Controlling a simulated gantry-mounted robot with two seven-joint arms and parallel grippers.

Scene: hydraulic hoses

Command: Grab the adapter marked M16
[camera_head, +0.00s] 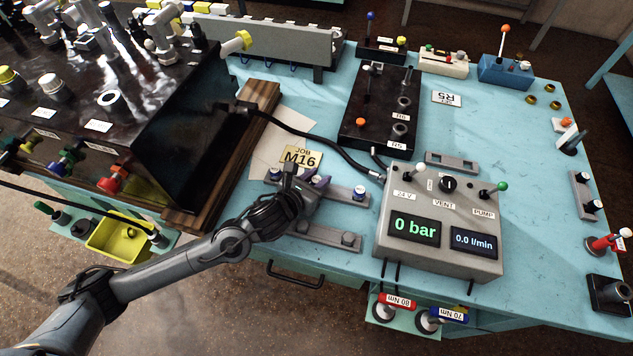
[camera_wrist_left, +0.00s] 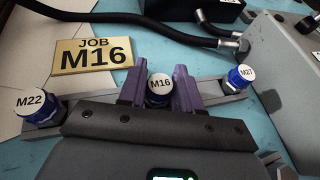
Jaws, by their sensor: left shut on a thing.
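The adapter marked M16 (camera_wrist_left: 159,88) has a white cap and stands between my left gripper's purple fingers (camera_wrist_left: 158,76) in the left wrist view. The fingers are shut on it from both sides. It is in line with the grey rail (camera_wrist_left: 208,87), and I cannot tell whether it is lifted. In the head view my left gripper (camera_head: 305,179) hides it. The M22 adapter (camera_wrist_left: 38,106) is left on the rail and the M27 adapter (camera_wrist_left: 241,76) is right, both with blue bodies. A yellow plate reading JOB M16 (camera_wrist_left: 95,55) lies behind. My right gripper is out of view.
A grey control box (camera_head: 440,222) reading 0 bar stands right of the rail. A black hose (camera_head: 318,137) runs behind the gripper to the box. A dark manifold block (camera_head: 195,130) stands left. A second rail (camera_head: 328,236) lies nearer the front edge.

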